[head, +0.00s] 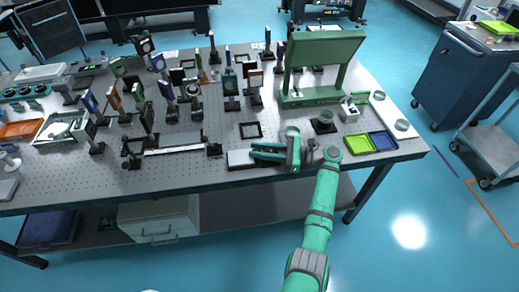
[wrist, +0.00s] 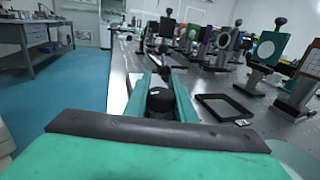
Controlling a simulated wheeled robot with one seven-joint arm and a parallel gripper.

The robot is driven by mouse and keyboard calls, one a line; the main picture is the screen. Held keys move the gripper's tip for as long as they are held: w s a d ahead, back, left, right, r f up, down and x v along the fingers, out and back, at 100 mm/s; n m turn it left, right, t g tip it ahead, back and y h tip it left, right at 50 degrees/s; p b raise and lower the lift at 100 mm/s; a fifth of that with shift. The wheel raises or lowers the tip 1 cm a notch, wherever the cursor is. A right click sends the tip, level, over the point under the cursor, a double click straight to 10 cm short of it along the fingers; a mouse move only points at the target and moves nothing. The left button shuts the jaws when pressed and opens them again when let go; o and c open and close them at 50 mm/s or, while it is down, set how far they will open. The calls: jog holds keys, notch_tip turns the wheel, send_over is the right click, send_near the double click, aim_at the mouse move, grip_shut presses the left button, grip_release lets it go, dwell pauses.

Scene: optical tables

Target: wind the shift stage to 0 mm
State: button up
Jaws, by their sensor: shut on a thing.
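My gripper (head: 254,152) lies low over the front edge of the table, pointing left. In the wrist view its two green fingers (wrist: 162,98) are closed around a dark round knob (wrist: 160,106) with a small white mark. A pale block (head: 240,159) sits at the fingertips in the head view; I cannot tell whether the knob belongs to it. Left of it, apart from the fingertips, is a dark stage with a long pale scale strip (head: 173,150) and a small dark end knob (head: 214,150). The scale reading is too small to make out.
A flat black square frame (head: 250,130) lies just behind the fingers. Several posted optics crowd the table's back and left.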

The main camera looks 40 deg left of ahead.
jog(key=shift+f, duration=0.1)
dwell(0.4)
jog(key=o, duration=1.1)
jog(key=shift+c, duration=0.2)
jog(key=shift+d, duration=0.1)
jog(key=v, duration=1)
jog(key=shift+w+d, duration=0.25)
jog(key=shift+w, duration=0.1)
